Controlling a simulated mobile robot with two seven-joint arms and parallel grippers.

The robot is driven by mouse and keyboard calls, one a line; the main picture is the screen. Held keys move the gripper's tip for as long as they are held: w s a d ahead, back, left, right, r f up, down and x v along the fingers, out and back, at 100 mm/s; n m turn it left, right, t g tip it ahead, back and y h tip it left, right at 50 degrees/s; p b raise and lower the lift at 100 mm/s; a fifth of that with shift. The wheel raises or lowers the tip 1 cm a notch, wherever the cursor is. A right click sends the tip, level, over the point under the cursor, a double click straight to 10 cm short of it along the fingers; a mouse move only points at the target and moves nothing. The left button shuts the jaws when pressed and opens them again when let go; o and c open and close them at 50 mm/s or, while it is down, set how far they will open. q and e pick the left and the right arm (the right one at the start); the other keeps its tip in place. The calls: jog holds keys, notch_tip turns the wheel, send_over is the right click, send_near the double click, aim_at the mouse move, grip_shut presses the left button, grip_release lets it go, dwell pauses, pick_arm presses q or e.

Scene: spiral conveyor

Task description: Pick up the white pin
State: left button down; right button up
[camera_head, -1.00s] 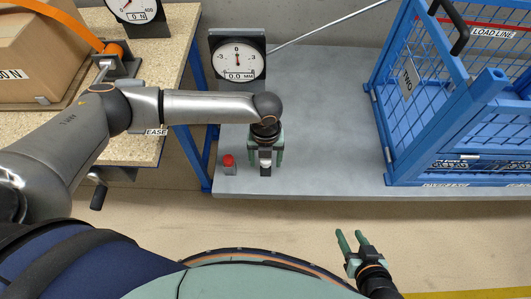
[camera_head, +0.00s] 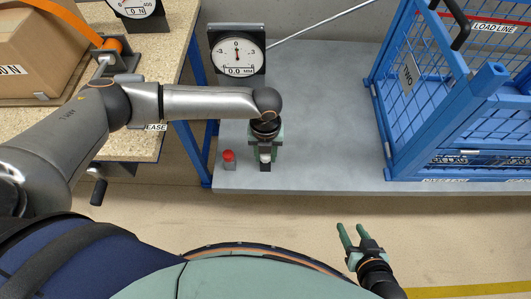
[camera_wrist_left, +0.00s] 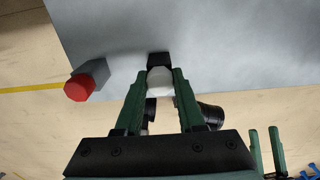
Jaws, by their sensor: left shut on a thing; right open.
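The white pin (camera_wrist_left: 160,82) is between the green fingers of my left gripper (camera_wrist_left: 161,75) in the left wrist view. The fingers are shut on it from both sides. In the head view the white pin (camera_head: 265,158) shows as a small pale spot between the fingertips of my left gripper (camera_head: 265,150), near the front edge of the grey table. A small black block (camera_wrist_left: 159,59) shows right beside the pin's far side. My right gripper (camera_head: 357,236) is open and empty, low in the head view, in front of the table.
A red button on a grey box (camera_head: 229,157) stands just left of my left gripper. A dial gauge (camera_head: 237,50) stands behind. A blue mesh cage (camera_head: 388,120) stands at right on the grey table (camera_head: 320,130). A wooden bench (camera_head: 175,70) with a cardboard box is at left.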

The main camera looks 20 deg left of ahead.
pick_arm(q)
jog(key=shift+c, duration=2.2)
grip_release()
jog(key=shift+r, duration=0.15)
